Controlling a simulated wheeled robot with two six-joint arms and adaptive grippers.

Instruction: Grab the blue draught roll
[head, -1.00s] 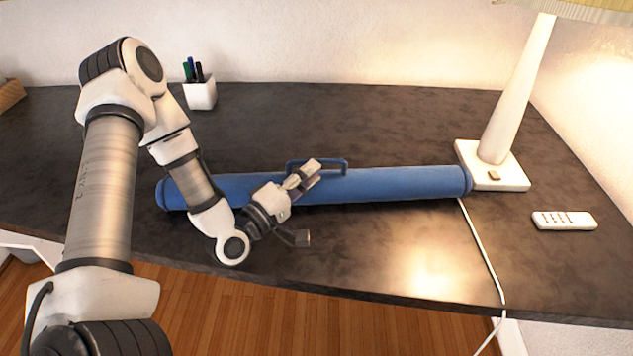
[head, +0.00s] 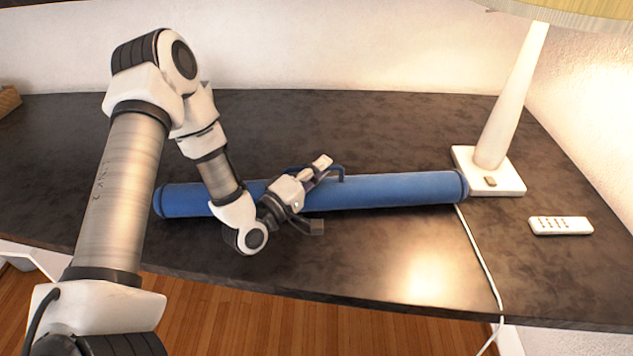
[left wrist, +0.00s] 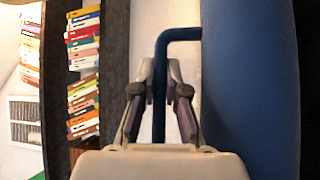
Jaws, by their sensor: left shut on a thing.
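The blue draught roll (head: 400,188) is a long blue cylinder with a blue bar handle on its back side. It lies across the dark desk (head: 330,270), its right end near the lamp base. My left gripper (head: 322,169) reaches over the roll from the front and is shut on the handle. In the left wrist view the gripper's fingers (left wrist: 160,90) sit on both sides of the handle bar, and the roll's body (left wrist: 250,80) runs along the right. The arm hides part of the roll's left half. My right gripper does not show.
A white lamp (head: 497,150) with a square base stands at the roll's right end, and its white cord (head: 480,255) runs down over the front edge. A white remote (head: 561,225) lies at the right. The back of the desk is clear.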

